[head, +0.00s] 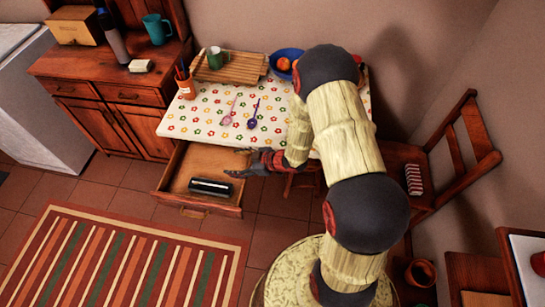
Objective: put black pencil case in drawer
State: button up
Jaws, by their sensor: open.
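The black pencil case (211,188) lies in the open drawer (187,163), near its front wall. It is a dark, elongated shape with a pale highlight along it. The drawer is pulled out from under the flowered table. My gripper (236,163) is over the right part of the drawer, up and to the right of the case. Its fingers are spread and point left, with nothing between them. They look apart from the case. My arm comes in from the right and hides part of the table.
The flowered table (205,121) holds a wooden rack (232,68), a blue bowl with oranges (287,56), two spoons and a pot of pencils (185,86). A wooden cabinet (105,75) stands left, a chair (455,150) right. Floor with a striped rug (125,255) lies before the drawer.

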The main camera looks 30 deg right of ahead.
jog(key=w+d+r+m+h, duration=0.1)
jog(key=w+d+r+h, duration=0.2)
jog(key=r, duration=0.5)
jog(key=w+d+r+m+h, duration=0.1)
jog(key=w+d+r+h, duration=0.15)
jog(key=d+r, duration=0.35)
jog(key=s+d+r+m+h, duration=0.2)
jog(key=s+r+m+h, duration=0.35)
jog(key=r, duration=0.85)
jog(key=s+a+r+m+g+y, duration=0.1)
jog(key=s+a+r, duration=0.1)
jog(key=s, duration=0.7)
jog(key=s+a+r+g+y, duration=0.1)
jog(key=s+a+r, duration=0.2)
jog(key=s, duration=0.6)
jog(key=s+a+r+m+g+y, duration=0.1)
jog(key=s+a+r, duration=0.2)
jog(key=s, duration=0.5)
jog(key=shift+s+r+m, duration=0.35)
jog(key=shift+s+r, duration=0.05)
jog(key=shift+r, duration=0.15)
